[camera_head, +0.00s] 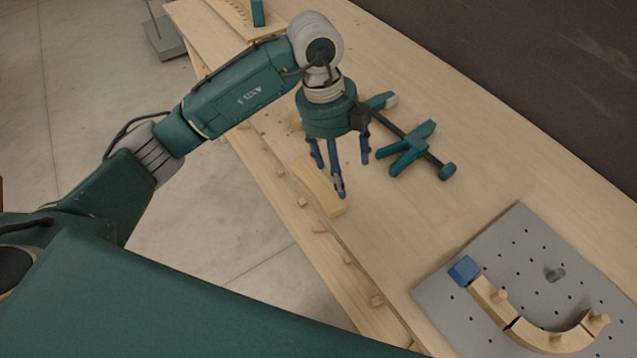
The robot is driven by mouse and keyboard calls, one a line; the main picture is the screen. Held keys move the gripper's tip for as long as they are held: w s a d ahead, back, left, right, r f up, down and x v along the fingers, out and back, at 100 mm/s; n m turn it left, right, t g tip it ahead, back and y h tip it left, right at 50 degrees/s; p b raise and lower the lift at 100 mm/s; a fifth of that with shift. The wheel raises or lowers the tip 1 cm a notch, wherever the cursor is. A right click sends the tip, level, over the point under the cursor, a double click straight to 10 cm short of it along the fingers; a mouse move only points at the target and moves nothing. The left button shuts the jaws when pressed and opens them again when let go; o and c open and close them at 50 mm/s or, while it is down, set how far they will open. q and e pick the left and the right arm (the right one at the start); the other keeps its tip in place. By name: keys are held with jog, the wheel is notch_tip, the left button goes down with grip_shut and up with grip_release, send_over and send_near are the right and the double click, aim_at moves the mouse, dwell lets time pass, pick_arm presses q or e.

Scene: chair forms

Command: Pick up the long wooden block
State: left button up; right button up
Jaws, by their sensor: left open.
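The long wooden block (327,196) is a pale, slightly curved piece lying on the workbench (405,239) near its front edge. My left gripper (341,170) points down over it with its blue fingers spread open. The fingers partly cover the block in this view. I cannot tell whether any finger touches the block. My right gripper is not in view.
A teal clamp (411,145) lies just right of my left gripper. A grey pegboard (520,250) at the lower right holds curved wooden pieces (540,337) and a blue block (464,270). Small wooden bits line the bench's front edge.

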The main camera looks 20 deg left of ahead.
pick_arm(q)
jog(key=w+a+n+y, duration=0.1)
jog(key=a+y, duration=0.1)
jog(key=a, duration=0.4)
send_over(316, 182)
notch_tip(316, 182, down, 4)
jog(key=shift+s+a+r+p, duration=0.1)
jog(key=shift+r+p, duration=0.1)
jog(key=shift+p, duration=0.25)
jog(key=shift+f, duration=0.35)
notch_tip(316, 182, down, 5)
jog(key=p, duration=0.2)
jog(key=shift+p, duration=0.3)
jog(key=shift+f, duration=0.25)
jog(key=c, duration=1.3)
jog(key=shift+r, duration=0.1)
